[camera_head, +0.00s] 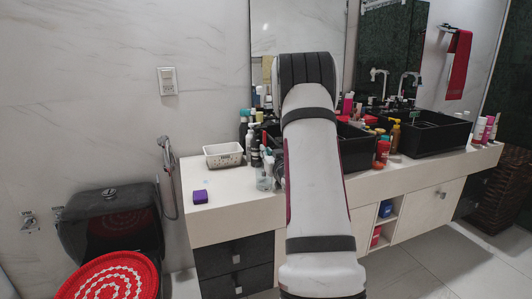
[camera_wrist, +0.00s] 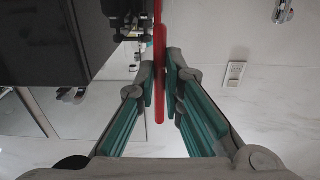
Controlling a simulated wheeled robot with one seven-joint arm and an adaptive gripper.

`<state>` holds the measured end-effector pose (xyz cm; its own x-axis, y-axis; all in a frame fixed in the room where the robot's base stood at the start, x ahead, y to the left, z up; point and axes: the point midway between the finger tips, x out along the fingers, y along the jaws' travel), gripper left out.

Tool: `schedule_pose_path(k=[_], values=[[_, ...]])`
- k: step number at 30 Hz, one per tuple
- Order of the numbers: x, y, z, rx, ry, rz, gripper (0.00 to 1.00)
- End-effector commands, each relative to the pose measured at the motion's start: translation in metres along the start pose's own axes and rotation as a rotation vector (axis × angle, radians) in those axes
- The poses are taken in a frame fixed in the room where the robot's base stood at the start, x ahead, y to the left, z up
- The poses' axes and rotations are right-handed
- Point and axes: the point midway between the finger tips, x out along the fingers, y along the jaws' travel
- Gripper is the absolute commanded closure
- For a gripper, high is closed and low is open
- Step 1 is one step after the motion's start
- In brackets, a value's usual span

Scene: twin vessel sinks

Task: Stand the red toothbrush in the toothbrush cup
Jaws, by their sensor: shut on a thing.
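In the wrist view my gripper (camera_wrist: 161,85) has its teal-padded fingers shut on the red toothbrush (camera_wrist: 160,60). The toothbrush shows as a narrow red bar running up and down the picture between the fingertips, past them at both ends. In the head view my own arm hides the gripper and the toothbrush. A clear cup (camera_head: 264,181) with something light standing in it is on the counter (camera_head: 235,213), just left of my arm; it looks like the toothbrush cup. I cannot make out the cup in the wrist view.
Bottles (camera_head: 250,140) crowd the counter behind the cup. A white basket (camera_head: 223,155) and a purple block (camera_head: 200,196) are to its left, with bare counter between. Black vessel sinks (camera_head: 430,133) and more bottles are to the right. A toilet (camera_head: 110,230) stands at lower left.

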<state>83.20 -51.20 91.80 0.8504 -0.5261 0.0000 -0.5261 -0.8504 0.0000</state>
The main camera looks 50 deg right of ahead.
Motion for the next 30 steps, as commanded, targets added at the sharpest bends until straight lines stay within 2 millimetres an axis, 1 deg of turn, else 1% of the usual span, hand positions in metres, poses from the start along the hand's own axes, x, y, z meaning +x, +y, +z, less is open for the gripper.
schedule_pose_path(k=[4, 13, 14, 15, 16, 17, 26, 30], values=[[0.0, 0.0, 0.004, 0.0, 0.0, 0.0, 1.0], [0.0, 0.0, 0.004, 0.0, 0.0, 0.0, 1.0], [0.0, 0.0, 0.004, 0.0, 0.0, 0.0, 0.86], [0.0, 0.0, 0.004, 0.0, 0.0, 0.0, 0.77], [0.0, 0.0, 0.004, 0.0, 0.0, 0.0, 0.7], [0.0, 0.0, 0.004, 0.0, 0.0, 0.0, 0.67], [-0.001, 0.0, 0.004, 0.0, -0.001, 0.001, 0.67], [-0.012, 0.001, 0.004, 0.0, -0.002, 0.001, 0.67]])
